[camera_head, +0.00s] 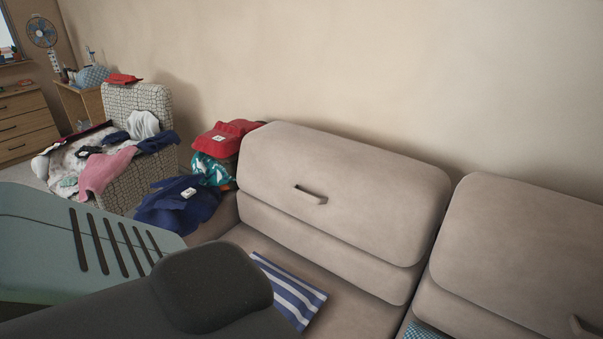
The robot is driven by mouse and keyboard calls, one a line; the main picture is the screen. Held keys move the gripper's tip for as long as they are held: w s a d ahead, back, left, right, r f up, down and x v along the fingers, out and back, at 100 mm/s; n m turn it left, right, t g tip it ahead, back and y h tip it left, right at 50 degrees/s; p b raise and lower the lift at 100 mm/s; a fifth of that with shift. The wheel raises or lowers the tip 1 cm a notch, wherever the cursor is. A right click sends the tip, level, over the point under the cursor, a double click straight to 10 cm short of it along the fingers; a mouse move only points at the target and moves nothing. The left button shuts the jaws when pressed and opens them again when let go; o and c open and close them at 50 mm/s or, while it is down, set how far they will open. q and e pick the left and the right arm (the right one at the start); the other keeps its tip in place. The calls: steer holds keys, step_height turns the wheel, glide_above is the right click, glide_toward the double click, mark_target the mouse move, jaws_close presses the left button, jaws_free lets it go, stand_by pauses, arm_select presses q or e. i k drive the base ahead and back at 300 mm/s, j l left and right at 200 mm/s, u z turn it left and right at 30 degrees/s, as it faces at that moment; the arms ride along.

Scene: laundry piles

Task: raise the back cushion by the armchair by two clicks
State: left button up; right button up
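The back cushion by the armchair (345,180) is a beige padded block at the left end of the sofa. A small bar handle (310,194) sits on its front face, left of the middle. A lower padded part (330,248) shows beneath it. The patterned armchair (138,100) stands at the left, heaped with clothes. A dark and teal part of my arm fills the lower left and hides part of the sofa. Neither gripper's fingers show, and nothing of mine touches the cushion in what I see.
A second back cushion (525,245) with its own handle (583,328) is at the right. A striped cloth (288,289) lies on the seat. Red (223,138) and navy (180,205) clothes are piled at the sofa's left arm. The wall (380,70) rises close behind.

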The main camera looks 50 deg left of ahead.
mark_target(389, 206)
steer(key=k+j, duration=0.1)
steer(key=j, duration=0.5)
steer(key=k+j, duration=0.1)
steer(key=j, duration=0.5)
steer(key=k+j, duration=0.1)
steer(key=j, duration=0.45)
steer(key=i+z, duration=0.05)
